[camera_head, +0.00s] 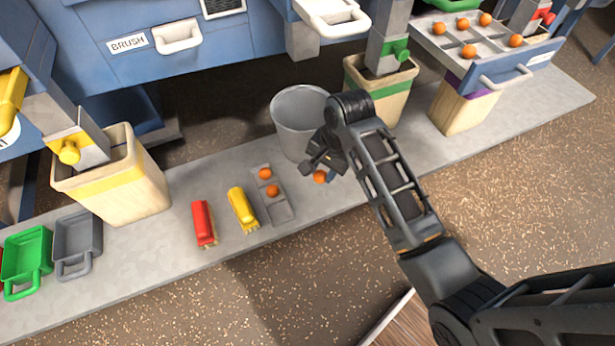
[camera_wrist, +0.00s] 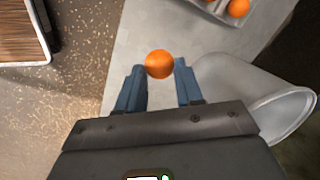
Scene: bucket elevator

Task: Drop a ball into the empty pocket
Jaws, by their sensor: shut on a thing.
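My gripper (camera_head: 322,165) is shut on an orange ball (camera_head: 320,177). The wrist view shows this ball (camera_wrist: 159,64) between the two fingertips of my gripper (camera_wrist: 159,70). A small grey tray (camera_head: 258,198) with a row of pockets lies on the grey ledge, left of my gripper. Its far and middle pockets each hold an orange ball (camera_head: 265,174); the near pocket is empty. In the wrist view, part of the tray (camera_wrist: 215,13) shows at the top edge, with an orange ball (camera_wrist: 238,7); the rest is cut off.
A grey bucket (camera_head: 292,122) stands just behind my gripper. Yellow (camera_head: 242,210) and red (camera_head: 203,224) brushes lie left of the tray. A yellow-banded bin (camera_head: 120,185) stands farther left. A drawer (camera_head: 490,75) with several orange balls is at upper right.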

